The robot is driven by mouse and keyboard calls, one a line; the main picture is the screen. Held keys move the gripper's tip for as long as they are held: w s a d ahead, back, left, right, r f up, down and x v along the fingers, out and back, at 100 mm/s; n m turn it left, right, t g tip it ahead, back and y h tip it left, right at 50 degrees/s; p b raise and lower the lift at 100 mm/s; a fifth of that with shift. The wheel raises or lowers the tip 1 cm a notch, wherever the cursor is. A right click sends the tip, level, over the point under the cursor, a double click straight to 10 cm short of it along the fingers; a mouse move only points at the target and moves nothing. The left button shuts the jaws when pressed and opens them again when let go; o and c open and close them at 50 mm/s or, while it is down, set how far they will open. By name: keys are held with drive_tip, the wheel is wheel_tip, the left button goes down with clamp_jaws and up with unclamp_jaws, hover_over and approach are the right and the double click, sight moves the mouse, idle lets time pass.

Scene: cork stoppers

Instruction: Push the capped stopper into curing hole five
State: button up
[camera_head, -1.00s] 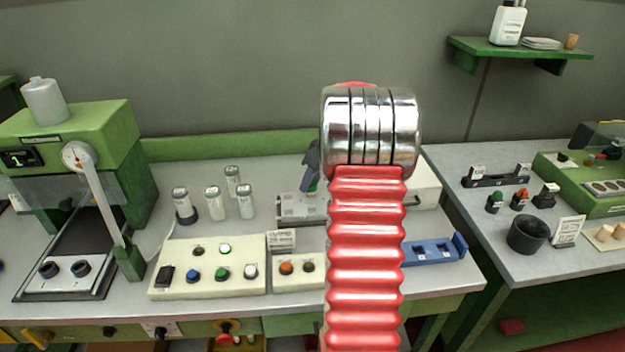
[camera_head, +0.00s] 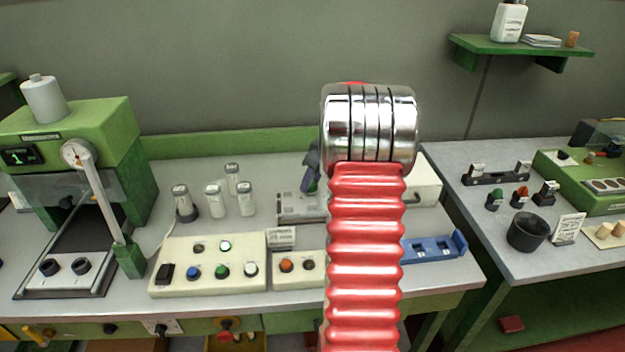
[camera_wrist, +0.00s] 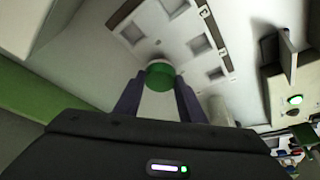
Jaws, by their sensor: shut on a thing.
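In the wrist view, my gripper (camera_wrist: 160,80) has its two dark purple fingers closed on the capped stopper (camera_wrist: 161,74). The stopper shows a green end between the fingertips, with a pale edge beyond it. A pale curing block (camera_wrist: 157,50) with several square holes lies behind it. I cannot tell whether the stopper touches the block or is in a hole, nor which hole is number five. In the head view, only a purple part of my gripper (camera_head: 312,170) shows beside my red arm, above the pale block (camera_head: 295,207).
A cream button panel (camera_head: 235,248) with a lit green button stands in front, and a smaller panel (camera_head: 297,262) beside it. Several white-capped cylinders (camera_head: 213,200) stand behind. A green lever press (camera_head: 110,130) is on the left, a blue holder (camera_head: 432,247) on the right.

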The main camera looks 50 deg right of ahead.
drive_tip(key=o, duration=1.1)
drive_tip(key=shift+r, duration=0.15)
drive_tip(key=v, duration=1.3)
drive_tip(key=shift+r, duration=0.2)
drive_tip(key=shift+s, duration=0.2)
